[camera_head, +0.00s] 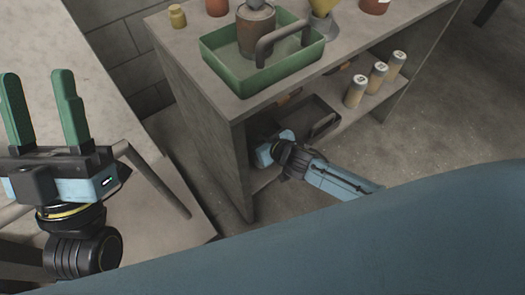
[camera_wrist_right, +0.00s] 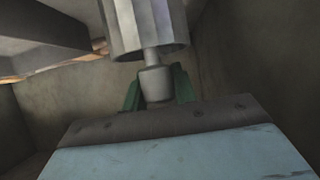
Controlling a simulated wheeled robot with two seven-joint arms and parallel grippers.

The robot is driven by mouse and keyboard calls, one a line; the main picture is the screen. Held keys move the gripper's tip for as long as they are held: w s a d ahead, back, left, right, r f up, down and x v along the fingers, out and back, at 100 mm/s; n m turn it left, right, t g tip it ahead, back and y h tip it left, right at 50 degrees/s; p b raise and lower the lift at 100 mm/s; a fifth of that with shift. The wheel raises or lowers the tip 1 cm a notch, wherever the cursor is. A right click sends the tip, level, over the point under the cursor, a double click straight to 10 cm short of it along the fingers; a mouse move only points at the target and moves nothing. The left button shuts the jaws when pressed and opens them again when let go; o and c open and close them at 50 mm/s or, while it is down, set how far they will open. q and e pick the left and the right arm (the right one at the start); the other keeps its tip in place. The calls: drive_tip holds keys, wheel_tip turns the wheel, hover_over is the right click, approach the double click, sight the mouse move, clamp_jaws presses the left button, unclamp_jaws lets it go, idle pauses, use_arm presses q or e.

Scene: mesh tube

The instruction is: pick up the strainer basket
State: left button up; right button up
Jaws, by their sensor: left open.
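My left gripper (camera_head: 38,78) is open and empty, its green fingers pointing up at the left of the head view. My right gripper (camera_head: 270,150) reaches into the lower shelf of the bench; its fingertips are hidden in the head view. In the right wrist view a grey metal cylinder, which looks like the strainer basket (camera_wrist_right: 146,25), is above the gripper with a short stem and knob (camera_wrist_right: 155,84) toward me. My right gripper's green fingers (camera_wrist_right: 157,88) are on both sides of the knob and look shut on it. The knob hides part of the fingers. The basket is not recognizable in the head view.
A dark tray (camera_head: 308,120) and several pale cylinders (camera_head: 376,77) are on the lower shelf. A green tray (camera_head: 222,69) with a brown canister (camera_head: 256,38) and a grey handle-shaped piece (camera_head: 283,42) stands on the bench top. The bench side panel (camera_head: 205,120) is close to my right gripper.

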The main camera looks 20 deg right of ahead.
clamp_jaws()
drive_tip(key=shift+r, duration=0.2)
